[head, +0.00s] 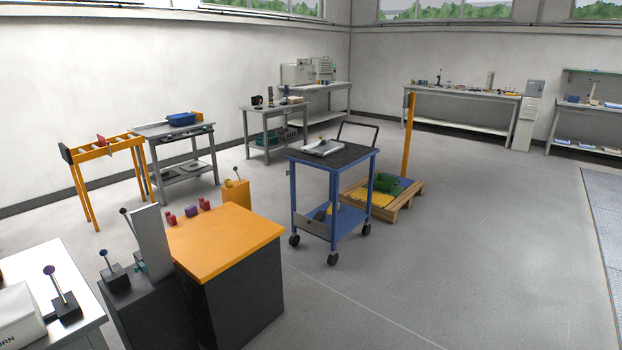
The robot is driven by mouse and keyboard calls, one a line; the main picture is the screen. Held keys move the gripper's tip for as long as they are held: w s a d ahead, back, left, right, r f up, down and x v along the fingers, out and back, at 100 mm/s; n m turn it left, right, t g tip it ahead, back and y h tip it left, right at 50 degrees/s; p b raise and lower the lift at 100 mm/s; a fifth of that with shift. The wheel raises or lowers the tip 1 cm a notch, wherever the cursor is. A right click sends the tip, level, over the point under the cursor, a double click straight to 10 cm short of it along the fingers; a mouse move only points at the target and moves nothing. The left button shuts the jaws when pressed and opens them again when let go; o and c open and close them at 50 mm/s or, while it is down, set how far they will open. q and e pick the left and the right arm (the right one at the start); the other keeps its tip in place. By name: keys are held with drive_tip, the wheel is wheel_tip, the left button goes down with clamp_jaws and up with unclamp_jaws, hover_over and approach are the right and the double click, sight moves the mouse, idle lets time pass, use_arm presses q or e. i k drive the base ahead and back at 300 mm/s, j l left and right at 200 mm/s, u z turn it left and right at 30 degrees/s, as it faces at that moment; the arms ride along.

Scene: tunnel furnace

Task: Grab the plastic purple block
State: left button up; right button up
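A small purple block (190,211) sits on the back left part of an orange-topped dark cabinet (228,246). A red block (170,219) is to its left and another red block (204,205) is to its right, both close by. The blocks are small in this view, so their exact shape and material are hard to tell. Neither of my grippers is in view.
A grey upright panel and levers (150,240) stand left of the orange top. A blue cart (332,195) stands beyond it to the right, with a wooden pallet (382,197) behind. A white table (48,290) is front left. Open floor (440,270) lies right.

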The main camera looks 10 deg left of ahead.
sight(189, 211)
drive_tip(key=i+l+u, duration=0.1)
drive_tip(key=i+u, duration=0.25)
drive_tip(key=i+l+u, duration=0.55)
drive_tip(key=i+u, duration=0.15)
drive_tip(key=i, duration=0.1)
